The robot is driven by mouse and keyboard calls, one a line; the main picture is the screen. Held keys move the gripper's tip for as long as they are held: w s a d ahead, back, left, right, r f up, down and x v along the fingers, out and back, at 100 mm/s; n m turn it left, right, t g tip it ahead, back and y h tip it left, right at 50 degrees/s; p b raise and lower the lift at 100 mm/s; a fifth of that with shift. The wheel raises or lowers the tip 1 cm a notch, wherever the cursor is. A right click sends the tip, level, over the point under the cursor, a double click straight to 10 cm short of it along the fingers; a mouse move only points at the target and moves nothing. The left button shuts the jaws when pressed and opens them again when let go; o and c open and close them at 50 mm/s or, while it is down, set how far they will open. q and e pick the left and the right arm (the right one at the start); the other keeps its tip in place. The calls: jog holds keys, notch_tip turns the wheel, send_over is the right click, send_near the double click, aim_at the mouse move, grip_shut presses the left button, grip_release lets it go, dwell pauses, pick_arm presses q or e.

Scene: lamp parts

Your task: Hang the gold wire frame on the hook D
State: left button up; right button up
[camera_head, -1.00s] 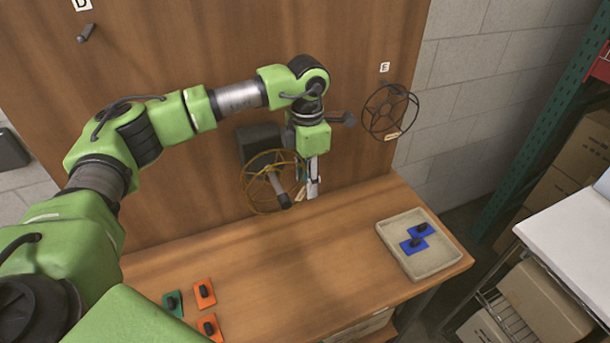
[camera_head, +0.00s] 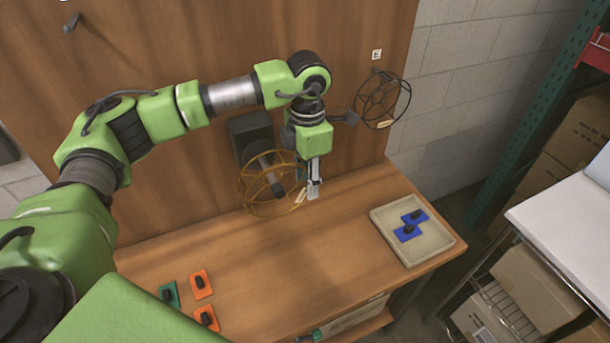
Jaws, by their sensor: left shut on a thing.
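The gold wire frame (camera_head: 262,204) is in the left-centre of the head view, in front of the wooden back panel and above the bench. My left gripper (camera_head: 314,190) points down and is shut on its right edge, beside a small tag. The frame surrounds the end of a dark cylinder (camera_head: 270,174) in the picture; I cannot tell whether they touch. A bare hook (camera_head: 72,22) is high on the panel at upper left, with its label cut off at the top edge; its letter is not readable now. My right gripper is not in view.
The cylinder sticks out from a dark box (camera_head: 250,135) on the panel. A black wire frame (camera_head: 382,98) hangs below label E (camera_head: 376,55). A tray (camera_head: 440,250) with blue pieces stands at the bench's right. Orange pieces (camera_head: 202,284) and a green piece (camera_head: 170,294) lie front left.

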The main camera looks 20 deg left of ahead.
pick_arm(q)
jog(key=s+d, duration=0.5)
jog(key=d, duration=0.1)
jog(key=shift+s+d+b, duration=0.2)
jog(key=shift+b, duration=0.15)
dwell(1.2)
dwell(1.0)
